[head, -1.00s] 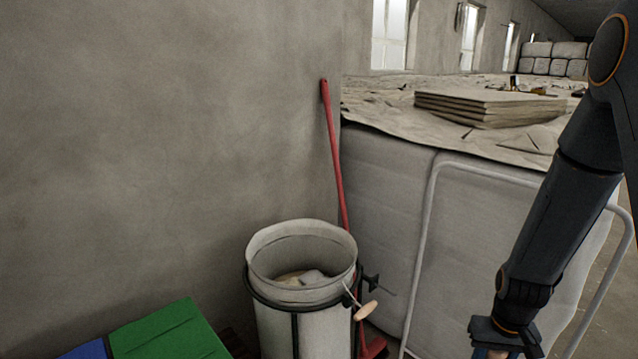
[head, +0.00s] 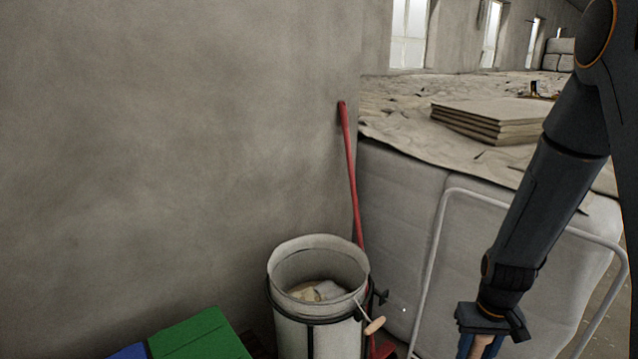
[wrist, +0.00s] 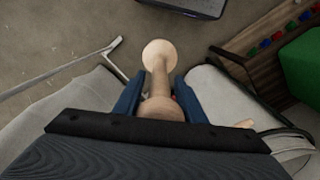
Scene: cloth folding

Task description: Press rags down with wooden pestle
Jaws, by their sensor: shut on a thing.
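The rags (head: 318,291) are pale cloth lying low inside a tall white cylindrical bin (head: 290,262). The bin has a dark hoop and a wooden-handled crank on its right side. My gripper (head: 482,345) hangs to the right of the bin, at the bottom edge of the head view. In the wrist view my gripper (wrist: 158,100) is shut on the wooden pestle (wrist: 158,58), a pale turned piece with a round knob at its far end. The pestle is outside the bin, above the floor. Its lower part is cut off in the head view.
A red-handled tool (head: 350,165) leans against the wall behind the bin. A large pale wrapped block (head: 400,220) and a bent metal tube frame (head: 437,225) stand to the right. Green (head: 200,338) and blue (head: 130,351) items lie at lower left.

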